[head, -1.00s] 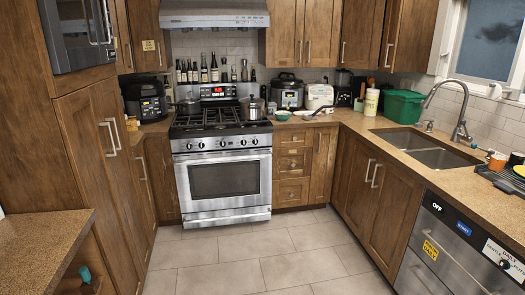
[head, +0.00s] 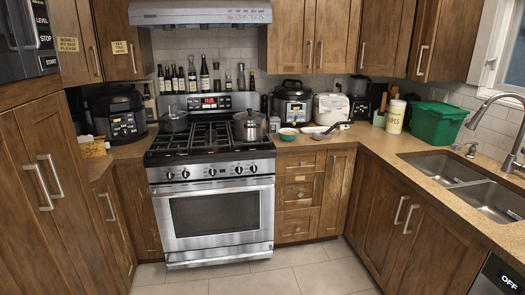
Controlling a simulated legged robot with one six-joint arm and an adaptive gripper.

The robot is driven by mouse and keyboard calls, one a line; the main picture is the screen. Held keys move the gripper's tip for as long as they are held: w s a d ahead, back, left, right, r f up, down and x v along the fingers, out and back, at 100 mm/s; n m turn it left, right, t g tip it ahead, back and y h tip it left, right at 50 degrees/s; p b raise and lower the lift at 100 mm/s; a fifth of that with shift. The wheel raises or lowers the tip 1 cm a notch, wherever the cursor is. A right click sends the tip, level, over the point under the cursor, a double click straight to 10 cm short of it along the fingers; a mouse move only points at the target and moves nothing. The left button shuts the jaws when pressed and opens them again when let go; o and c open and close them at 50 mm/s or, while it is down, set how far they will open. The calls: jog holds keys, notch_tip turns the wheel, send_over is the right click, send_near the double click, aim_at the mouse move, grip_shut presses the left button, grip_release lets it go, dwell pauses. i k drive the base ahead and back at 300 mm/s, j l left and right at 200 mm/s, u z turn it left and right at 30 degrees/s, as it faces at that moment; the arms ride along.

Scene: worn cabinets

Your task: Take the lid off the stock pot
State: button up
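A steel stock pot (head: 250,130) with its lid (head: 250,115) on stands on the right side of the gas stove (head: 212,165), near the back. A second, darker lidded pot (head: 174,121) sits on the back left of the stove. My gripper and arm do not show in the head view.
A range hood (head: 200,12) hangs above the stove. A black cooker (head: 118,115) stands on the left counter. Bowls, a pan (head: 330,131) and a pressure cooker (head: 293,103) stand right of the stove. The tiled floor (head: 240,282) in front is clear.

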aim_at(248, 116)
jog(key=i, duration=1.45)
jog(key=i+u, duration=0.15)
jog(key=i, duration=0.35)
jog(key=i+l+u, duration=0.1)
jog(key=i, duration=0.35)
jog(key=i+l+u, duration=0.15)
jog(key=i, duration=0.35)
